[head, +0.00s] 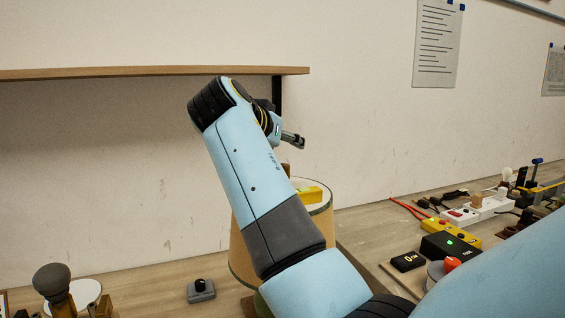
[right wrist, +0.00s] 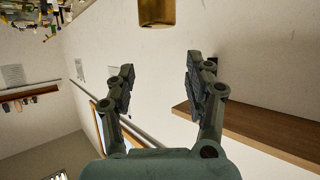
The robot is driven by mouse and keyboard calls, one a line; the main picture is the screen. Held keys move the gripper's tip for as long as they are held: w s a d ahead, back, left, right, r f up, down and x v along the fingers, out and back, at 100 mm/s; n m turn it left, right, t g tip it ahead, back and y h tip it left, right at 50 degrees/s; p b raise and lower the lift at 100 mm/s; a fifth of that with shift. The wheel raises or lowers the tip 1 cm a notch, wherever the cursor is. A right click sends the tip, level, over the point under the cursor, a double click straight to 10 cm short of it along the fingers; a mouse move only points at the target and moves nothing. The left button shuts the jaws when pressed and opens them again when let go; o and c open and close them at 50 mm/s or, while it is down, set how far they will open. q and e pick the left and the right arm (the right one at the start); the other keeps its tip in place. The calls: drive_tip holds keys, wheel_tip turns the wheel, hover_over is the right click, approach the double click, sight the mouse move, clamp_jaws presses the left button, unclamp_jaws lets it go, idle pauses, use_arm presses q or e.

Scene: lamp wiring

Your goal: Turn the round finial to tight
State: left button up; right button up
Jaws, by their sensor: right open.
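My right gripper (head: 298,141) is raised above the lampshade (head: 322,208) in the head view. In the right wrist view the gripper (right wrist: 160,72) is open, with nothing between its fingers. A brass-coloured cylindrical piece (right wrist: 157,12) shows at the top edge of that view, beyond the fingertips and apart from them. It is cut off by the frame, and I cannot tell whether it is the round finial. In the head view my right arm hides much of the lamp, and no round finial shows clearly. My left gripper is not in view.
A wooden shelf (head: 150,72) runs along the wall behind my arm. A yellow block (head: 310,194) shows at the lampshade's top. A grey switch box (head: 201,290) and a dark knob on wood (head: 52,280) stand at left. Several electrical parts and a power strip (head: 485,210) crowd the right.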

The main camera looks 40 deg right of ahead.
wheel_tip(320, 180, up, 5)
drive_tip(key=shift+f, duration=0.2)
idle(0.5)
